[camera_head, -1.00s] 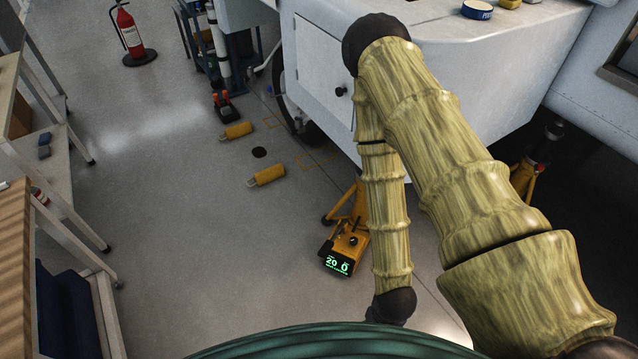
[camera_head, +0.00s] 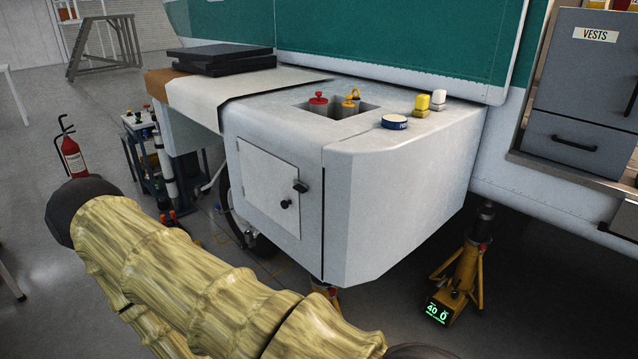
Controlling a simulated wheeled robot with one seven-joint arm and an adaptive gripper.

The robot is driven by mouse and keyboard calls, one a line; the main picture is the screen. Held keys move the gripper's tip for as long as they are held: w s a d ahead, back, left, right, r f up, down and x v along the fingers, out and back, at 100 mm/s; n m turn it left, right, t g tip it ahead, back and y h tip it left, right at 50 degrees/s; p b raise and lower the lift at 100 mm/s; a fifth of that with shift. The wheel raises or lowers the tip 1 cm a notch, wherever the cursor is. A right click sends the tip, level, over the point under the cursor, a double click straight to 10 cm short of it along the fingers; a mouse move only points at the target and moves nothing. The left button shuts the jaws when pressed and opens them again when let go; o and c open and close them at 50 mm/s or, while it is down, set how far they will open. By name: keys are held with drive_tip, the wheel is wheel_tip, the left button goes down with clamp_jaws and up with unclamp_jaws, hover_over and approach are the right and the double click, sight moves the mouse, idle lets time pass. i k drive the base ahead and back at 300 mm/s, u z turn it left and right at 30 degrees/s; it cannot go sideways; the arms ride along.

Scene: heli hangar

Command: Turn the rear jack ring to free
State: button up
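A yellow tripod jack (camera_head: 468,268) stands under the white side body at the right. Its dark upper column (camera_head: 484,222) reaches up to the airframe, with a small red mark near its top. Its display box (camera_head: 438,311) has a green readout that looks like "40 0". A second yellow jack (camera_head: 325,290) shows only as a small part below the front corner of the white body; my arm hides the rest. I cannot tell which jack is the rear one or make out a ring setting. My arm crosses the lower left; my gripper is out of view.
The white side body (camera_head: 400,200) overhangs the floor and bears a blue round tin (camera_head: 394,122) and an open well (camera_head: 340,115) with red and yellow fittings. A fire extinguisher (camera_head: 73,157) and a cart (camera_head: 145,150) stand at the left. Drawers (camera_head: 570,140) are at the right.

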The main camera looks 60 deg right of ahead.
sight(331, 289)
drive_tip(key=k, duration=0.75)
drive_tip(key=z, duration=1.2)
drive_tip(key=i, duration=0.5)
drive_tip(key=z, duration=0.1)
